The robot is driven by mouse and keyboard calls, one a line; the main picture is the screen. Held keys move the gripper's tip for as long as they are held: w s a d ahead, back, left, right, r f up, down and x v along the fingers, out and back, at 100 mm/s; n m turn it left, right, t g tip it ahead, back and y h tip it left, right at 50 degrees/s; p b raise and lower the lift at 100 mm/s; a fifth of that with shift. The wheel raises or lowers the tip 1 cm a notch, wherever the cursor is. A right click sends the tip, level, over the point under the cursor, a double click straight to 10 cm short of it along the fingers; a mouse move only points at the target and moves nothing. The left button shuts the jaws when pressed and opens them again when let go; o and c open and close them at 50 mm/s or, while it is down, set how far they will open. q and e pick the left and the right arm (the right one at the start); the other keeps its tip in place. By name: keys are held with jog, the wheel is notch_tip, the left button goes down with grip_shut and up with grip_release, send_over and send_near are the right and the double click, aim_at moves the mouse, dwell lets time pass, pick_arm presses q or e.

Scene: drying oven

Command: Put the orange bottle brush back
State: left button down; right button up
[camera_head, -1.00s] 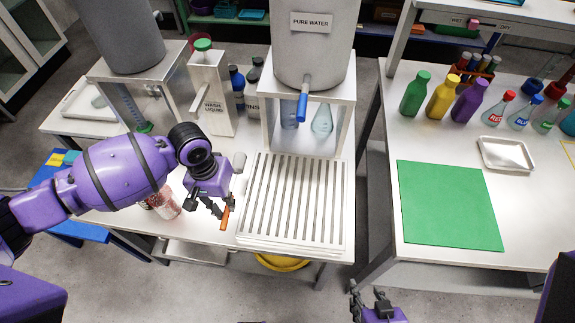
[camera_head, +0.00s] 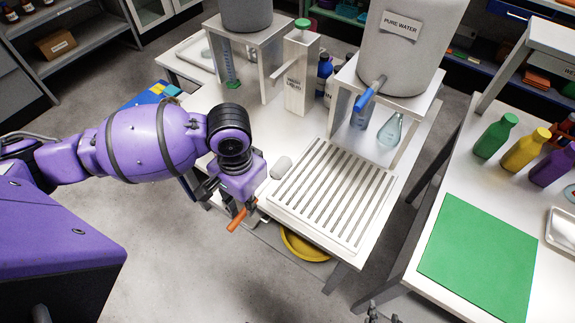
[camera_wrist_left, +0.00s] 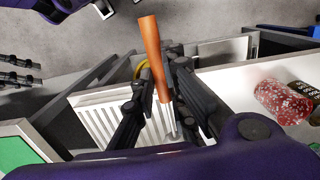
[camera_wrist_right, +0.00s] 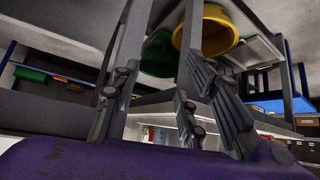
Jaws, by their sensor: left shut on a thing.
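The bottle brush has an orange handle (camera_head: 236,221) and a thin metal rod. A pale grey cylinder (camera_head: 281,167) in line with the handle looks like its bristle head. My left gripper (camera_head: 240,203) is shut on the brush beside the front left of the slatted drain rack (camera_head: 330,191). The left wrist view shows the handle (camera_wrist_left: 151,50) sticking out past the fingers (camera_wrist_left: 163,80); the brush's far end is hidden there. My right gripper (camera_head: 378,314) is at the bottom edge of the head view. Its fingers stand apart and empty in the right wrist view (camera_wrist_right: 158,85).
The pure water tank (camera_head: 402,45) stands on a stand behind the rack, with a flask (camera_head: 390,130) beneath. The wash liquid dispenser (camera_head: 300,75) is left of it. A yellow basin (camera_head: 303,246) is below the table. A green mat (camera_head: 483,255) lies on the right table.

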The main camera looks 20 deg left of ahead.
pick_arm(q)
jog(key=shift+w+a+f, duration=0.1)
jog(key=shift+a, duration=0.1)
jog(key=w+f, duration=0.3)
jog(key=w, duration=0.1)
jog(key=w+f+b, duration=0.1)
jog(key=w+f, duration=0.2)
jog(key=w, duration=0.1)
jog(key=w+a+f+b, duration=0.1)
jog(key=w+f, duration=0.2)
jog(key=w, duration=0.2)
jog(key=shift+f, duration=0.1)
jog(key=shift+w+f, duration=0.15)
jog(key=shift+w, duration=0.05)
notch_tip(320, 180, down, 4)
jog(key=shift+w+a+r+b, duration=0.15)
jog(key=shift+r+b, duration=0.1)
jog(key=shift+b, duration=0.15)
jog(key=shift+r, duration=0.1)
